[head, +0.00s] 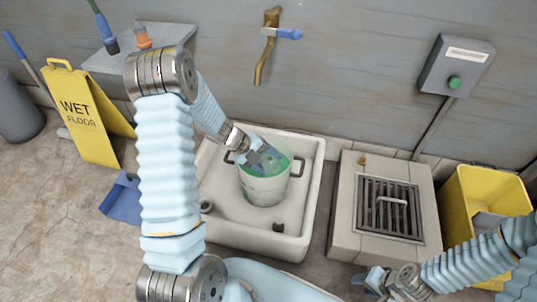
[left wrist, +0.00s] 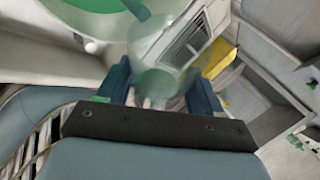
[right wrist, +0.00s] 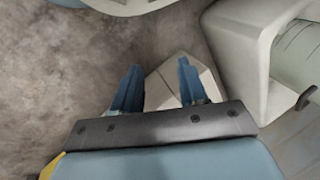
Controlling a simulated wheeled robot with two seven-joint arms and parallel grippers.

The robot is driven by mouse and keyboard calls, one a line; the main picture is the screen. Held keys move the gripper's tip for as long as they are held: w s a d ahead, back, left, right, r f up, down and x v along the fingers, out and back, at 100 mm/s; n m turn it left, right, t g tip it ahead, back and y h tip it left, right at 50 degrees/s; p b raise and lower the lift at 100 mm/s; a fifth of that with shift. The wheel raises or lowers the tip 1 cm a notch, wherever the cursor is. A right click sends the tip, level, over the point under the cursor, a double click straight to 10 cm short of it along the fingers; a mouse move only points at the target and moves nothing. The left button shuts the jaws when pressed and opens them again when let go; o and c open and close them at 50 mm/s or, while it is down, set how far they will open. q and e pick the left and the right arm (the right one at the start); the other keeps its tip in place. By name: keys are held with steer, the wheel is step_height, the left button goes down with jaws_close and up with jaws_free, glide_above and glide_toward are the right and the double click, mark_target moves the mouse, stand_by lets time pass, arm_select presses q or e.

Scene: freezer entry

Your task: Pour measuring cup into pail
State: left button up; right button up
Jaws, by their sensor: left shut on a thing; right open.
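A whitish pail (head: 264,190) with side handles stands in the white basin (head: 314,180), with green showing at its top. My left gripper (head: 262,160) is over the pail's mouth, shut on a clear measuring cup (left wrist: 165,55). The left wrist view shows the see-through cup between the fingers (left wrist: 152,85), with green in the pail (left wrist: 85,22) at upper left. In the head view the cup blends with the pail's mouth, so its exact tilt and contents are hard to tell. My right gripper (head: 372,280) is open and empty, low at the right; its fingers (right wrist: 158,85) stand apart.
A floor drain block with a grate (head: 390,210) is right of the basin, then a yellow bin (head: 488,195). A yellow wet-floor sign (head: 85,120) and a blue dustpan (head: 122,200) are at left. A brass tap (head: 266,45) is on the wall above.

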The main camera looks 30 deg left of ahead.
arm_select(q)
steer(key=h+p, duration=0.1)
steer(key=p, duration=0.1)
steer(key=g+p, duration=0.1)
steer(key=p, duration=0.1)
steer(key=shift+w+a+r+n+h, duration=0.15)
steer(key=shift+a+r+n+h, duration=0.15)
steer(key=shift+r+n+h, duration=0.1)
steer(key=shift+w+a+r+h+p, duration=0.1)
steer(key=shift+a+h+p, duration=0.05)
steer(key=shift+h+p, duration=0.3)
steer(key=shift+w+a+r+n+g+h, duration=0.1)
steer(key=shift+n+g+h, duration=0.2)
steer(key=shift+n+h, duration=0.1)
arm_select(e)
step_height(320, 180, up, 6)
steer(key=a, duration=0.1)
steer(key=shift+s+a+f, duration=0.15)
steer(key=shift+s+a, duration=0.2)
steer(key=shift+a, duration=0.05)
